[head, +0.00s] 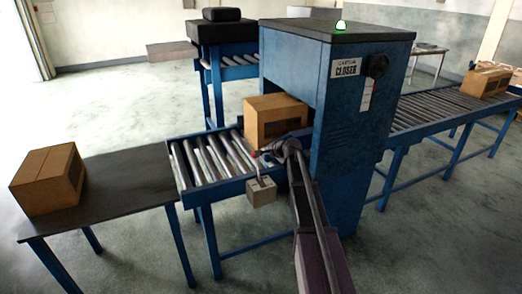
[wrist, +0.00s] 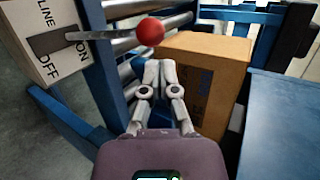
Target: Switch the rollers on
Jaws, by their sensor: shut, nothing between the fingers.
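The switch box (head: 261,191) is a small pale box on the near side of the roller conveyor (head: 212,157). Its lever ends in a red knob (head: 256,154) and stands up in the head view. In the wrist view the box face (wrist: 45,45) shows LINE, ON and OFF, and the lever reaches right across the ON side to the red knob (wrist: 150,31). My gripper (wrist: 160,66) is shut and empty, its tips just below the knob in that view. In the head view my gripper (head: 272,149) is close to the right of the knob; contact cannot be told.
A carton (head: 275,120) sits on the rollers at the opening of the blue machine (head: 345,110), which has a green lamp and a CLOSED sign. Another carton (head: 48,180) rests on the dark table (head: 120,183). More rollers (head: 440,107) run right.

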